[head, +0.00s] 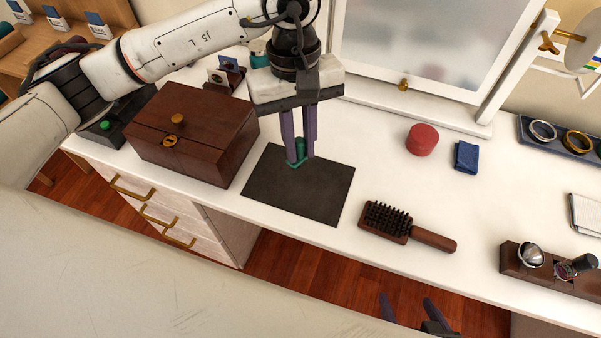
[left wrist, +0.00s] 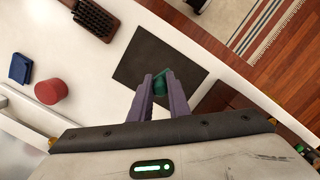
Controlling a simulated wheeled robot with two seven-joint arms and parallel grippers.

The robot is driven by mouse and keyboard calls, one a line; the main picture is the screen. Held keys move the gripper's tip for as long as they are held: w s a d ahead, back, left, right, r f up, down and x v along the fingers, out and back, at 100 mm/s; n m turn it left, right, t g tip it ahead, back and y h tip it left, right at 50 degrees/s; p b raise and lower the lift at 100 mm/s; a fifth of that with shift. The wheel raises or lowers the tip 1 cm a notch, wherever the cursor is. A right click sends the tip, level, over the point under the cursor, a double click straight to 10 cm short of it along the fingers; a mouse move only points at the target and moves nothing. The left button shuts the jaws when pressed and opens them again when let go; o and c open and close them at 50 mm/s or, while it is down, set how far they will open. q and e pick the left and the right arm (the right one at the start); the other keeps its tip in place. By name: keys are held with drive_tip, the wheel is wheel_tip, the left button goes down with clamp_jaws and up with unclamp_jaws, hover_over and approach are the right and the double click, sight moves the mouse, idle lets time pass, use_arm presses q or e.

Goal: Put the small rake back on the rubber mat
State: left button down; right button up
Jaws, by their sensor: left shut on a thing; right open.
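The small rake (head: 299,153) is green, and its handle is between the purple fingers of my left gripper (head: 299,150). My left gripper is shut on it, pointing down over the dark rubber mat (head: 268,192). The rake's lower end is at or just above the mat; I cannot tell whether it touches. In the left wrist view the rake (left wrist: 160,84) shows between the fingertips, with the mat (left wrist: 150,60) behind it. My right gripper (head: 410,308) is open and empty at the bottom edge of the head view, in front of the table.
A brown wooden box (head: 195,135) stands left of the mat. A hairbrush (head: 405,224) lies to its right. A red round box (head: 421,140) and a blue item (head: 466,156) stand farther back, before a white-framed mirror (head: 415,40).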

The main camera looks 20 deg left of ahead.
use_arm(q)
wheel_tip(320, 180, down, 8)
drive_tip(key=shift+p, duration=0.35)
drive_tip(key=shift+f, duration=0.2)
drive_tip(key=shift+f+b, duration=0.3)
drive_tip(key=shift+b, duration=0.05)
drive_tip(key=c, duration=1.7)
unclamp_jaws()
drive_tip(key=shift+r, duration=0.15)
drive_tip(key=shift+o, duration=0.2)
